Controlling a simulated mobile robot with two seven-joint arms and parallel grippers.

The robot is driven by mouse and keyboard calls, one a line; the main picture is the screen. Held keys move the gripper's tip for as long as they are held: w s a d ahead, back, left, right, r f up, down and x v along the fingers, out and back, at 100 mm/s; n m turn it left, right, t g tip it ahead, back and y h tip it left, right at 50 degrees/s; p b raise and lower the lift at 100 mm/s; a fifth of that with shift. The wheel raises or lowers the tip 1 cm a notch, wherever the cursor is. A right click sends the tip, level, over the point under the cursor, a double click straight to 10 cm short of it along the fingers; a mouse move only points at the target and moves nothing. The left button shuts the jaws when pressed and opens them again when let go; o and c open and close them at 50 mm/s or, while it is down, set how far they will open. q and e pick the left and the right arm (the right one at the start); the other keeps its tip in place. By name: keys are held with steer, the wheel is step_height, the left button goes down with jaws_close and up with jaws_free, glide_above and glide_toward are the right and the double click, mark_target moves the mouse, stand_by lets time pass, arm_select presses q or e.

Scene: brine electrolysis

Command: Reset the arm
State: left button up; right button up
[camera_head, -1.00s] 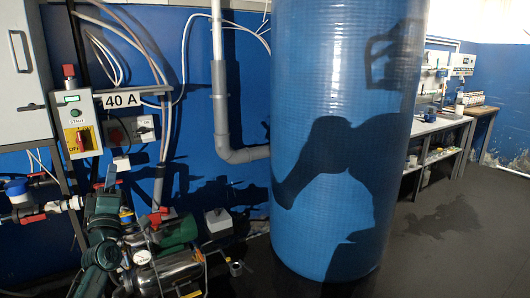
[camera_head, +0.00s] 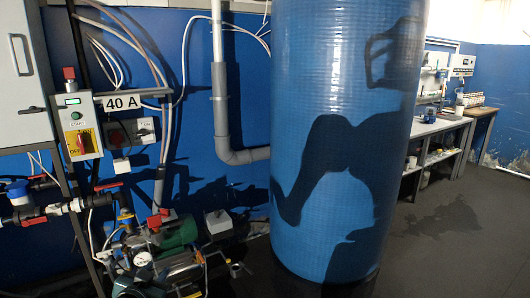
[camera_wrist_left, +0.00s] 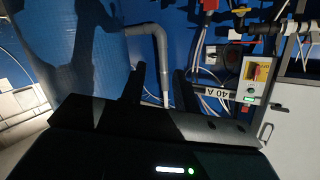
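My left gripper (camera_wrist_left: 155,85) shows in the left wrist view as a dark body with two dark fingers standing apart. Nothing is seen between the fingers except the grey pipe (camera_wrist_left: 161,62) and wall behind them. My right gripper is in neither view. A large shadow with an arm-like shape falls on the blue tank (camera_head: 328,70).
A control box (camera_head: 79,125) with a red and yellow switch hangs at the left. Below it stand a green pump (camera_head: 178,233), pipes and red-handled valves (camera_head: 34,221). A workbench (camera_head: 437,126) stands at the right. The dark floor (camera_head: 445,235) there is clear.

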arm_select(q)
steer(key=s+d+f+g+h, duration=0.1)
steer(key=s+d+f, duration=0.3)
steer(key=s, duration=0.6)
steer(key=s+d+f+g+h, duration=0.1)
steer(key=s+d+f, duration=0.3)
steer(key=s, duration=0.6)
steer(key=s+d+f+g+h, duration=0.1)
steer(key=s+d+f, duration=0.3)
steer(key=s, duration=0.6)
steer(key=shift+d+f+n+g, duration=0.2)
steer(key=shift+d+n+g, duration=0.2)
steer(key=shift+d+g, duration=0.4)
steer(key=shift+s, duration=0.1)
